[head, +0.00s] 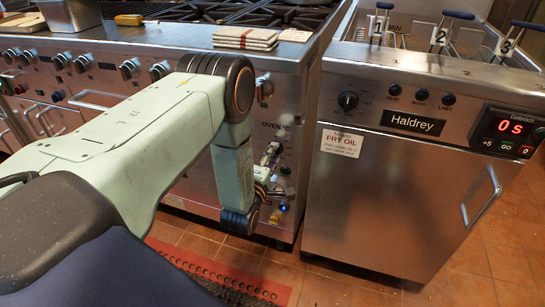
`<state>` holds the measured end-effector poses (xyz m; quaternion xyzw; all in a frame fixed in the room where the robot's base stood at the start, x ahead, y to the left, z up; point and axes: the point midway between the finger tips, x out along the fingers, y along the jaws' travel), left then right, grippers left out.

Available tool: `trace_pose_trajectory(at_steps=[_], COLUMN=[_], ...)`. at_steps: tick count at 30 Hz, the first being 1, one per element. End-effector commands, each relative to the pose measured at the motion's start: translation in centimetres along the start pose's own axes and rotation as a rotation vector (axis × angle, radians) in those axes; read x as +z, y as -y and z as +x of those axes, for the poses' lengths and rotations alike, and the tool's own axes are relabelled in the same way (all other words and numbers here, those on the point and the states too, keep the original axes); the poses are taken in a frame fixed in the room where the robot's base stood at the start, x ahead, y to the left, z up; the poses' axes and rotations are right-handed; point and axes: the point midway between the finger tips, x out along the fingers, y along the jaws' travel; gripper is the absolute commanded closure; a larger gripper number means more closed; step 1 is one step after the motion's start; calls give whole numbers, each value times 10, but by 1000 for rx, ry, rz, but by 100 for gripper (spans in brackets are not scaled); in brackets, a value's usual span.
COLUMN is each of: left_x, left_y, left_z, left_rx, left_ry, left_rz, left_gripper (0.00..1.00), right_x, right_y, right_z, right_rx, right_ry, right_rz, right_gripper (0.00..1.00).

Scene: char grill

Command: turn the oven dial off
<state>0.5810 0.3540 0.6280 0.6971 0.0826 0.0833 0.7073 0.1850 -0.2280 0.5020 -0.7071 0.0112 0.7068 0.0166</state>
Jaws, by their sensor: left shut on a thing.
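The oven panel (290,105), marked "OVEN °C", is on the right end of the steel range front. My left gripper (271,158) is at this panel, below the label, partly behind my own forearm. It is shut on the oven dial, which the fingers mostly cover. The dial's pointer and setting cannot be read. A small blue light (284,207) shows low on the panel, just below the gripper. My right gripper is not in view.
The fryer (400,190) stands close to the right, with baskets on top and a red display (510,127). Several burner knobs (128,69) line the range front at left. A stack of pads (245,38) lies on the range edge. A red mat (220,272) lies on the tiled floor.

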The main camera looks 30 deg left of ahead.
Motion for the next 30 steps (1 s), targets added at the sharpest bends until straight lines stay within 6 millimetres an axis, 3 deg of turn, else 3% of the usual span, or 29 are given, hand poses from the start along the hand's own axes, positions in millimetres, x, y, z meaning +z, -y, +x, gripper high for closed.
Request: trace_pose_trajectory(at_steps=[9,20,30], left_x=[-1,0,0], left_y=[-2,0,1], left_z=[1,-5,-67], left_rx=[5,0,-4], left_ry=[-3,-1,-1], left_rz=[-1,0,0], left_gripper=[41,41,41], right_x=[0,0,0], right_y=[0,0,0], right_z=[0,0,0], right_rx=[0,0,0], right_ry=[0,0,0], right_rz=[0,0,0], right_gripper=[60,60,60])
